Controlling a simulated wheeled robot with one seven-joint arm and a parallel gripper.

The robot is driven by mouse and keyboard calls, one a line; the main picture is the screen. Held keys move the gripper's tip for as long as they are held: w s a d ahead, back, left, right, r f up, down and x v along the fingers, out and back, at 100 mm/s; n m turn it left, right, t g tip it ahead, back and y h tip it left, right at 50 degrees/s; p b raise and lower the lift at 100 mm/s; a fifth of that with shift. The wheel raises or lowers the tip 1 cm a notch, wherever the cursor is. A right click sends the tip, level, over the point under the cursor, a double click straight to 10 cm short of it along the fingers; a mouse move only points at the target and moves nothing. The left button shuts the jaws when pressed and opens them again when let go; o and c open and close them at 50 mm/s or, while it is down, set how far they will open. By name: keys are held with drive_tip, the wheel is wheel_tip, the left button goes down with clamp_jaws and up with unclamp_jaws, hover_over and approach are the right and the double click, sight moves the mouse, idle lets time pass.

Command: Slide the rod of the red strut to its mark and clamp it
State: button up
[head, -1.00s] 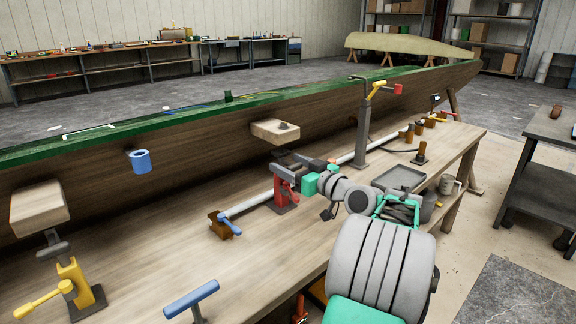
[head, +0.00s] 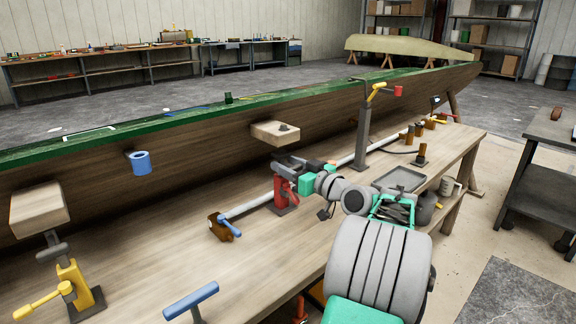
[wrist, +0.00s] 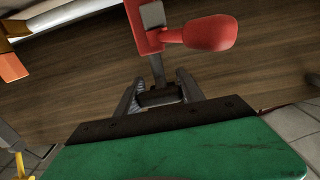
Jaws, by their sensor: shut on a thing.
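The red strut (head: 280,194) stands on the bench below the hull, on a small dark base. In the wrist view, its red body (wrist: 145,25) is at the top, with a rounded red clamp handle (wrist: 208,33) pointing right. Its grey rod (wrist: 157,70) runs from the body towards a dark crosspiece (wrist: 160,97). My gripper (wrist: 160,88) is shut on the rod's crosspiece, one finger on each side. In the head view my gripper (head: 301,164) is at the strut's upper end, and my wrist partly hides it. I cannot make out the mark on the rod.
A long pale pipe (head: 246,208) lies along the bench, with a brown clamp (head: 220,228) at its near end. A yellow strut (head: 72,285) stands at the left. A grey post (head: 362,132) and a tray (head: 400,179) are to the right. The hull (head: 190,165) runs close behind.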

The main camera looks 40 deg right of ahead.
sight(288, 152)
clamp_jaws()
drive_tip(key=shift+r, duration=0.1)
drive_tip(key=shift+r+p, duration=0.7)
drive_tip(key=shift+r, duration=1.25)
drive_tip(key=o, duration=1.2)
unclamp_jaws()
drive_tip(key=shift+f, duration=0.1)
drive_tip(key=s, duration=0.7)
drive_tip(key=shift+s+d+p, duration=0.15)
drive_tip(key=shift+s+p, duration=0.2)
drive_tip(key=shift+s, duration=0.05)
